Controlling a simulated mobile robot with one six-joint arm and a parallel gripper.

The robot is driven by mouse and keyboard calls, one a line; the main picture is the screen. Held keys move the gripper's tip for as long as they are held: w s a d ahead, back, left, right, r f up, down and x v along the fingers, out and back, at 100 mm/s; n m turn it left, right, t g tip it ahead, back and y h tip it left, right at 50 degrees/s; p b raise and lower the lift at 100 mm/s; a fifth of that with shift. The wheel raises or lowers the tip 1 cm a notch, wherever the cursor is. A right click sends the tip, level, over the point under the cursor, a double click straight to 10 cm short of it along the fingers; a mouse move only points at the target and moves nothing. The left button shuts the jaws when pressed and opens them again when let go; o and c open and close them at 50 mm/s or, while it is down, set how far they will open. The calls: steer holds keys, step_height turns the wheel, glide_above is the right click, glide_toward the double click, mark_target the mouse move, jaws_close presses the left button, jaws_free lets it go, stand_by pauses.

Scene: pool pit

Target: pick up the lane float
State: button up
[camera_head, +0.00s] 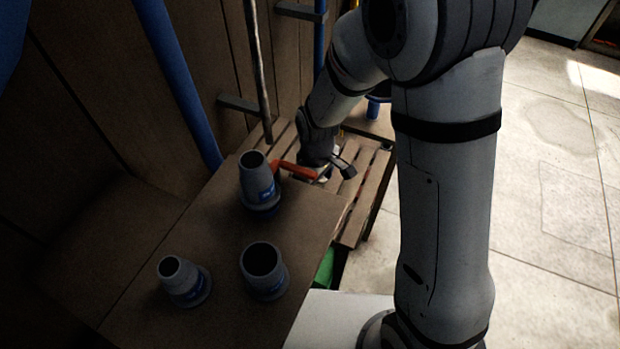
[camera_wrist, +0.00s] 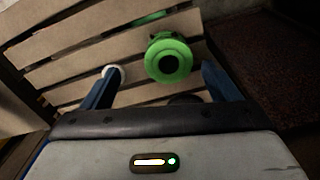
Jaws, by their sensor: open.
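A green round piece with a dark hole in its middle, which looks like the lane float (camera_wrist: 168,60), lies on a slatted wooden surface in the wrist view. My gripper (camera_wrist: 160,72) is open, with one blue finger to the left of the float and one to the right. The float shows between and slightly beyond the fingertips, and I see no contact. In the head view my gripper (camera_head: 325,168) is low over the slatted pallet, partly hidden by my arm. I cannot make out the float there.
A white round thing (camera_wrist: 116,72) is at the left fingertip. A red-orange tool-like thing (camera_head: 295,170) lies beside my gripper. Several grey pipe fittings, one here (camera_head: 264,270), stand on the brown board. A vertical pole (camera_head: 257,70) and blue pipes (camera_head: 180,85) rise at the left. Floor at right is clear.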

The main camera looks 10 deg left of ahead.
steer(key=shift+s+a+f+n, duration=0.1)
steer(key=shift+a+f+n, duration=0.1)
steer(key=shift+a+f, duration=0.35)
steer(key=shift+s+a+f+n, duration=0.1)
steer(key=shift+a+f+n, duration=0.15)
steer(key=shift+f, duration=0.4)
steer(key=shift+f+p, duration=0.5)
steer(key=shift+f, duration=2.15)
steer(key=c, duration=1.1)
steer(key=shift+r, duration=0.1)
